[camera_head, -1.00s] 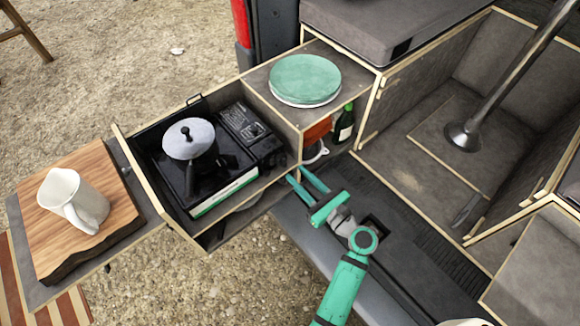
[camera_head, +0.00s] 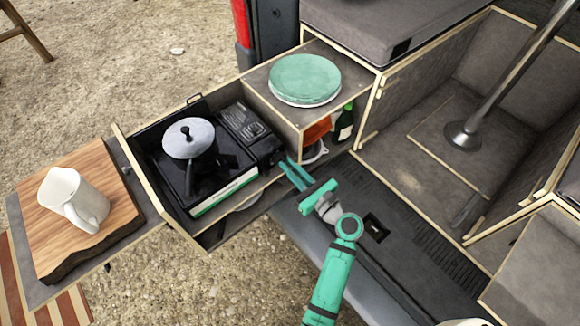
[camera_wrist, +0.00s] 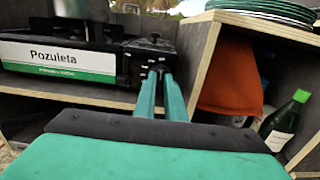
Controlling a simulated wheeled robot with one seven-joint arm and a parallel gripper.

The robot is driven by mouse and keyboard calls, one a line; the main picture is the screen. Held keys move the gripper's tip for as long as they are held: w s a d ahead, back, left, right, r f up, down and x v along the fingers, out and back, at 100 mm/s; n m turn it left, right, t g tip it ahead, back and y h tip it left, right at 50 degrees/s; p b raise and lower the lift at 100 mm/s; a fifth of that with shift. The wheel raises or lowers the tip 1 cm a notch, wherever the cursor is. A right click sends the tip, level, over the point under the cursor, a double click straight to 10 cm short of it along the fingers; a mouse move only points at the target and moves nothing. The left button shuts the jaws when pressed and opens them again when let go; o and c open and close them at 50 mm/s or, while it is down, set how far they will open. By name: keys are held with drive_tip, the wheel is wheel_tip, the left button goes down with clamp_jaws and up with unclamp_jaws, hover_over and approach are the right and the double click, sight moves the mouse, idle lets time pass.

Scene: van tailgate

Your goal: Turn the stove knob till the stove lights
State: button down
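The black camping stove (camera_head: 222,183) sits in the pulled-out drawer, and its white-and-green labelled front also shows in the wrist view (camera_wrist: 60,58). A dark control panel (camera_wrist: 152,52) is at the stove's right end. The knob is small and dark there, partly hidden by my fingertips, so its position is unclear. My gripper (camera_head: 287,162) is at the stove's right front corner. In the wrist view my gripper (camera_wrist: 160,74) has its two green fingers side by side, a narrow gap between them, tips at the panel. I cannot tell whether they touch the knob. No flame shows.
A wooden box with stacked plates (camera_head: 305,78) on top is just right of the stove. It holds an orange item (camera_wrist: 228,75) and a green bottle (camera_wrist: 283,124).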

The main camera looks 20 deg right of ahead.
drive_tip(key=shift+n, duration=0.4)
drive_tip(key=n, duration=2.3)
drive_tip(key=shift+a+f, duration=0.2)
drive_tip(key=shift+f, duration=0.15)
drive_tip(key=shift+n, duration=0.3)
drive_tip(key=c, duration=1.8)
unclamp_jaws()
